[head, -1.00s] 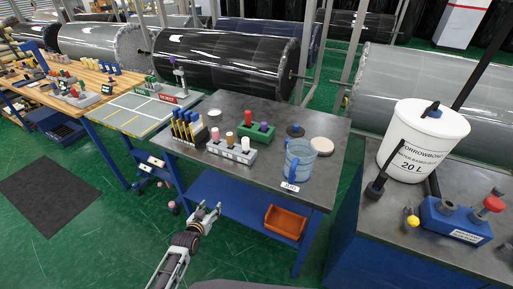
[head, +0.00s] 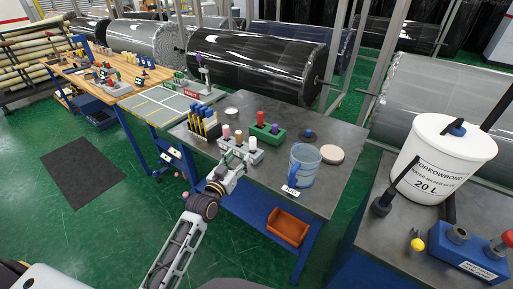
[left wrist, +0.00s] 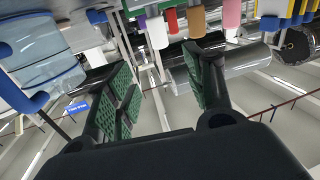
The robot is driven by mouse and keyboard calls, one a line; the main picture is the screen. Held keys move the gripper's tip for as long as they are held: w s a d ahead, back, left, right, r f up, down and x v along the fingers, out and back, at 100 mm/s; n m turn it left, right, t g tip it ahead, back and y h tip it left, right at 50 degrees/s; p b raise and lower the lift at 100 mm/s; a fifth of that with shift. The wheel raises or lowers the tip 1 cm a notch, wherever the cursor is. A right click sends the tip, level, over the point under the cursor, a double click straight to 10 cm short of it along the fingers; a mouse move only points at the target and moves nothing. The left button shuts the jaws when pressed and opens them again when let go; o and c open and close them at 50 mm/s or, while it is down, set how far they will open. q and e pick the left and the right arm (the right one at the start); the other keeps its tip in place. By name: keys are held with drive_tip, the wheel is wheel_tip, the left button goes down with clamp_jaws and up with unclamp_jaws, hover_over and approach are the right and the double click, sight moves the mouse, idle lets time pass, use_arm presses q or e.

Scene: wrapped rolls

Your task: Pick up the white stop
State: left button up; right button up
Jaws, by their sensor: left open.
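The white stop (head: 252,144) stands at the right end of a grey block (head: 240,152), beside a brown stop (head: 239,136) and a pink stop (head: 226,130). My left gripper (head: 238,164) is at the front edge of the grey table, just in front of that block, and covers part of it. In the left wrist view the left gripper (left wrist: 165,75) is open, with green pads and nothing between them. The white stop (left wrist: 157,32) shows there beyond the fingers, apart from them. My right gripper is not in view.
A blue jug (head: 303,165) stands right of the block. A green block (head: 267,133) with red and purple stops is behind it. A rack of yellow-and-blue tools (head: 204,124) is to the left. A round beige disc (head: 332,154) lies right of the jug.

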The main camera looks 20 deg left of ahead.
sight(251, 141)
use_arm(q)
drive_tip(key=shift+a+m, duration=0.1)
drive_tip(key=shift+m, duration=0.2)
drive_tip(key=w, duration=0.2)
drive_tip(key=w+d, duration=0.1)
drive_tip(key=w, duration=0.4)
drive_tip(key=shift+w+d+p, duration=0.15)
drive_tip(key=shift+w+p, duration=0.25)
drive_tip(key=shift+w+d, duration=0.1)
drive_tip(key=shift+w, duration=0.25)
idle(0.4)
